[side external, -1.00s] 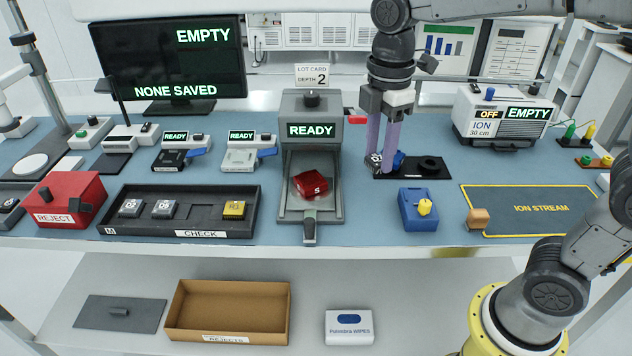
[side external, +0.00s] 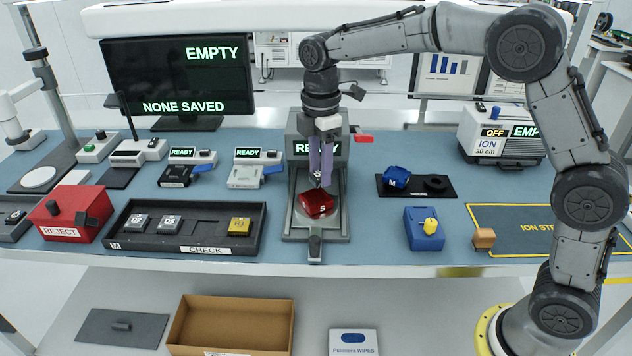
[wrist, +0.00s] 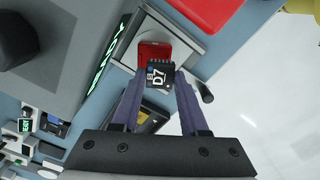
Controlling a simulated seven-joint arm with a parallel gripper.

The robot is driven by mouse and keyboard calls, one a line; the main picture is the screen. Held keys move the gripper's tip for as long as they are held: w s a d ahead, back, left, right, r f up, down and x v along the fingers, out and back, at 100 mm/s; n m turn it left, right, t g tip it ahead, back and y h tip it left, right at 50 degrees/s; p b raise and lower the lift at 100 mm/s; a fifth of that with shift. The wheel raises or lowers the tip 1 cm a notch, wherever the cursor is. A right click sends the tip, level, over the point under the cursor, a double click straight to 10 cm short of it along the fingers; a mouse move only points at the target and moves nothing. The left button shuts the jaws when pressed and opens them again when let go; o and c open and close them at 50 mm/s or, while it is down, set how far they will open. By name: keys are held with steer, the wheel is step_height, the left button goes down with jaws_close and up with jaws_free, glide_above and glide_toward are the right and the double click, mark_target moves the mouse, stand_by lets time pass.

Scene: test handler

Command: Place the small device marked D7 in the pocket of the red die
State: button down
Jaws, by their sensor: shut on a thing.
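The small dark device marked D7 (wrist: 158,77) is between the two fingers of my gripper (wrist: 158,90) in the wrist view, its label facing the camera. My gripper is shut on it; in the side view my gripper (side external: 320,182) hangs just above the red die (side external: 316,204). The red die, marked S, sits tilted in the grey handler station (side external: 341,216), whose screen is partly hidden by my gripper. The die also shows in the wrist view (wrist: 153,50), just beyond the device. Its pocket cannot be made out clearly, and the device appears to be above the die.
A blue die (side external: 396,177) marked M stands on a black stand (side external: 421,191) to the right. A blue block with a yellow knob (side external: 424,232) stands nearer the front. The black CHECK tray (side external: 195,213) holds several devices on the left, beside a red REJECT box (side external: 70,210).

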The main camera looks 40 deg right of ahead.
mark_target(316, 172)
steer(key=f, duration=0.1)
steer(key=w+f, duration=0.1)
steer(key=f, duration=0.1)
steer(key=shift+f, duration=0.65)
steer(key=shift+f, duration=0.2)
steer(key=shift+c, duration=2.1)
jaws_free()
steer(key=shift+r, duration=0.15)
